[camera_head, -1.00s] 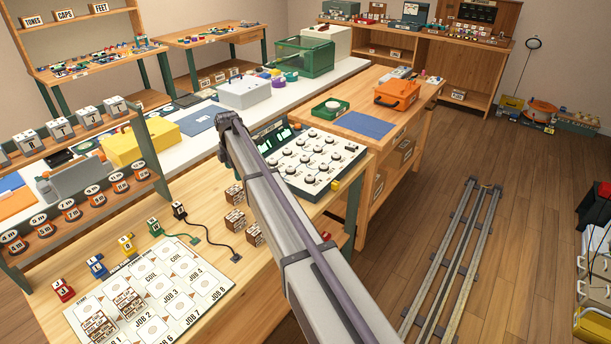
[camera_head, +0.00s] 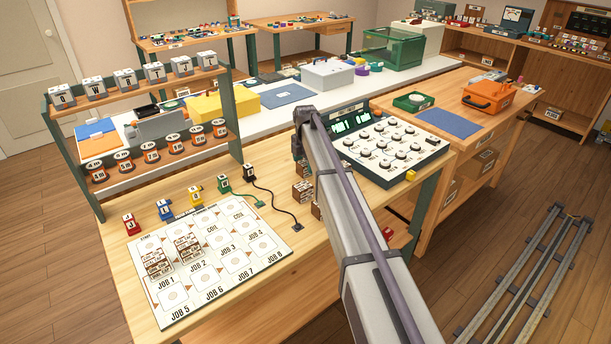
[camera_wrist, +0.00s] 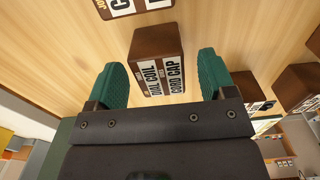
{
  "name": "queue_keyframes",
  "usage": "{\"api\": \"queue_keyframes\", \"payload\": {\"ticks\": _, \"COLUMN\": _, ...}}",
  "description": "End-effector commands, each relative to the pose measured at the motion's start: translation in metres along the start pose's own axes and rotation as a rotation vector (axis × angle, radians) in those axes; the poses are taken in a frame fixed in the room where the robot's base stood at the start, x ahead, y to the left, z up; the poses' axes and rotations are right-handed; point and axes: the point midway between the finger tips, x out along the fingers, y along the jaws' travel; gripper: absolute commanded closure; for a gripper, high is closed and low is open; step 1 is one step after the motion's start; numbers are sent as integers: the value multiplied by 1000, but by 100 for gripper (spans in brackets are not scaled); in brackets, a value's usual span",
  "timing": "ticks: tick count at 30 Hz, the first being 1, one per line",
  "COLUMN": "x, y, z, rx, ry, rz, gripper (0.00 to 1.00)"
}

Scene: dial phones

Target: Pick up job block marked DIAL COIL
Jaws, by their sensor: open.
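The brown job block (camera_wrist: 157,62) marked DIAL COIL is in the middle of the wrist view. Its pale label side also carries a line that reads GOOD CAP. My gripper (camera_wrist: 163,80) is open, with its two green fingers on either side of the block's near end in the picture. I see a gap at each side, and cannot tell how far the fingers reach down beside it. In the head view my gripper is hidden behind my arm. Brown blocks (camera_head: 302,192) show there beside the arm, but their labels are too small to read.
In the wrist view another block (camera_wrist: 135,7) lies at the top edge, and more blocks (camera_wrist: 297,87) stand close to the right finger. In the head view a job card (camera_head: 213,258) lies on the wooden bench, left of a panel of dials (camera_head: 385,150). A black cable (camera_head: 275,208) runs between.

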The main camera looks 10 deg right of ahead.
Motion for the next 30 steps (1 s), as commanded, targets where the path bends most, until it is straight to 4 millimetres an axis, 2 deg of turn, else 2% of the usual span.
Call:
{"api": "queue_keyframes", "payload": {"ticks": 1, "x": 22, "y": 0, "z": 0, "rx": 0, "ry": 0, "rz": 0, "gripper": 23}}
{"api": "queue_keyframes", "payload": {"ticks": 3, "x": 29, "y": 0, "z": 0, "rx": 0, "ry": 0, "rz": 0, "gripper": 23}}
{"api": "queue_keyframes", "payload": {"ticks": 10, "x": 25, "y": 0, "z": 0, "rx": 0, "ry": 0, "rz": 0, "gripper": 23}}
{"api": "queue_keyframes", "payload": {"ticks": 27, "x": 25, "y": 0, "z": 0, "rx": 0, "ry": 0, "rz": 0, "gripper": 78}}
{"api": "queue_keyframes", "payload": {"ticks": 30, "x": 25, "y": 0, "z": 0, "rx": 0, "ry": 0, "rz": 0, "gripper": 78}}
